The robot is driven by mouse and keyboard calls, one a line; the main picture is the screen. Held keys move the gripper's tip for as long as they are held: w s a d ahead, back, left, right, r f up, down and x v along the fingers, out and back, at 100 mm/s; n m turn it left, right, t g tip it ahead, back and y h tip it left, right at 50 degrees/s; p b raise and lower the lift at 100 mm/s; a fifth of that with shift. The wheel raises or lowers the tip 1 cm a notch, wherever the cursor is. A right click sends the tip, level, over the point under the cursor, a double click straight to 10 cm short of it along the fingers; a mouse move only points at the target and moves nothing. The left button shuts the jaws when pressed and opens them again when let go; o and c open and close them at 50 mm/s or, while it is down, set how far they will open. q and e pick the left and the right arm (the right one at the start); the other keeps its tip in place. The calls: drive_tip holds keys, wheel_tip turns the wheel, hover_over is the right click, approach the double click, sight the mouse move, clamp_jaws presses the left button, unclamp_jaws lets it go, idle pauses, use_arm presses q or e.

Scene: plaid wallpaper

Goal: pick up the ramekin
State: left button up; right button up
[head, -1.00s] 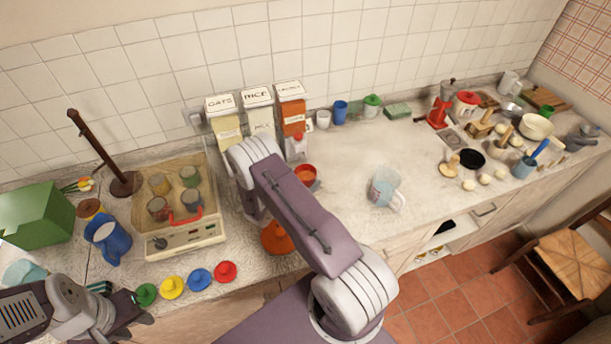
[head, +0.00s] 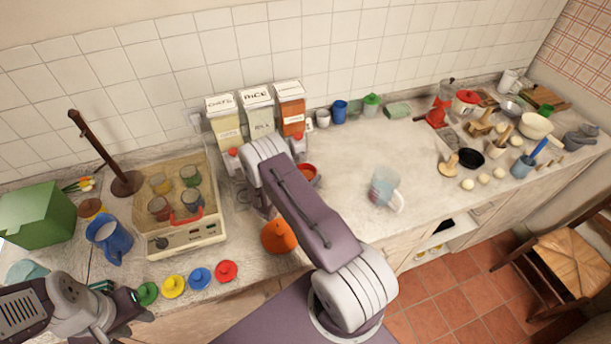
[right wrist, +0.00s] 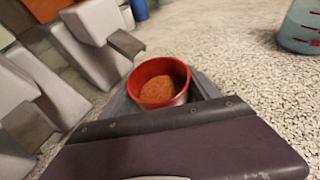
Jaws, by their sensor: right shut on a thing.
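The ramekin is a small red round dish (right wrist: 176,99) with orange-brown contents, upright in the right wrist view. In the head view the ramekin (head: 312,169) is partly hidden behind my right arm, in front of the orange-fronted dispenser. My right gripper (right wrist: 162,92) is shut on the ramekin, with its grey fingers at the sides. In the head view the arm hides these fingers. I cannot tell whether the ramekin touches the counter. My left gripper (head: 134,304) is at the lower left, away from the ramekin; its jaw opening is unclear.
Dispensers (head: 258,118) with spouts stand close behind the ramekin. A measuring cup (head: 383,187) stands to the right, with bare counter (head: 350,150) between. A tray appliance (head: 185,240) is to the left.

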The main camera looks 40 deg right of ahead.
drive_tip(key=shift+r+b, duration=0.3)
drive_tip(key=shift+r, duration=0.35)
drive_tip(key=s+a+b, duration=0.1)
drive_tip(key=s, duration=0.4)
drive_tip(key=s+a+b, duration=0.1)
drive_tip(key=s+a, duration=0.1)
drive_tip(key=s, duration=0.4)
drive_tip(key=s+a+b, duration=0.1)
drive_tip(key=s+a, duration=0.1)
drive_tip(key=s, duration=0.3)
drive_tip(key=shift+s+a+b, duration=0.2)
drive_tip(key=shift+s+b, duration=0.1)
drive_tip(key=shift+s, duration=0.25)
